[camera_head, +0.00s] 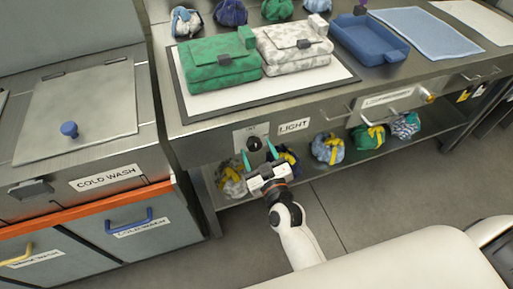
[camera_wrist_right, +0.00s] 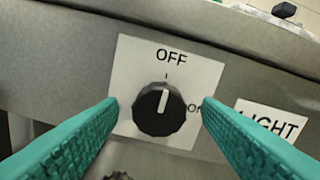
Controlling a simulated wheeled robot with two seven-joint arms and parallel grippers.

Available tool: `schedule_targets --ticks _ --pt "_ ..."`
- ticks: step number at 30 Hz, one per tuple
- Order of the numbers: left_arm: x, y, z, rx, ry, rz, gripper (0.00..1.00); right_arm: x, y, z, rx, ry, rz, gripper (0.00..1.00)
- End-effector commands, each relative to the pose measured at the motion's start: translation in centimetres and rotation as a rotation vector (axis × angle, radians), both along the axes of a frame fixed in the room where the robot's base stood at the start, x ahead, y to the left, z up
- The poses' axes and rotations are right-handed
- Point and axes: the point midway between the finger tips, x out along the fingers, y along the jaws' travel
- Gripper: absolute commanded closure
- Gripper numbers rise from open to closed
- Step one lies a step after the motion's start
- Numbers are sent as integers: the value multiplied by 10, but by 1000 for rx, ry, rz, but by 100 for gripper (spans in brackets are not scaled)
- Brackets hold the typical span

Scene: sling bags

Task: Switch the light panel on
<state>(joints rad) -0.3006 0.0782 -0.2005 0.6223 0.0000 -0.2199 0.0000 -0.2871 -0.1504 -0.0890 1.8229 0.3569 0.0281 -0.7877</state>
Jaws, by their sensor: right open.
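The light switch is a black rotary knob (camera_wrist_right: 159,110) on a white plate (camera_wrist_right: 203,72) marked OFF at the top and ON at the right. Its white pointer line points up, toward OFF. In the head view the knob (camera_head: 254,144) sits on the front face of the bench, left of the LIGHT label (camera_head: 293,127). My right gripper (camera_head: 258,157) is open in front of the knob. In the right wrist view its green fingers stand on either side of the knob, apart from it. The light panel (camera_head: 262,93) lies on the bench top under two bags. My left gripper is not in view.
A green bag (camera_head: 218,66) and a white patterned bag (camera_head: 292,47) rest on the panel. A blue tray (camera_head: 368,42) stands to the right. Several tied bundles (camera_head: 328,148) sit on the shelf below. The cold wash unit (camera_head: 80,112) is at the left.

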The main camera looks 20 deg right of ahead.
Motion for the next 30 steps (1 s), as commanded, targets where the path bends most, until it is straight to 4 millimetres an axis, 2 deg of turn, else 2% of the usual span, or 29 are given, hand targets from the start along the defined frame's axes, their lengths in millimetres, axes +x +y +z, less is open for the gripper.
schedule_targets --ticks 5,13,14,22,30 --pt "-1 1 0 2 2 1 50 13 0 0 0 0 0 41" --pt "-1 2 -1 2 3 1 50 14 1 0 0 0 0 41" --pt "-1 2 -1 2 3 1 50 14 0 0 0 0 0 43" --pt "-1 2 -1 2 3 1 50 14 0 0 0 0 0 86" --pt "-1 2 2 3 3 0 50 14 0 1 30 1 1 86"
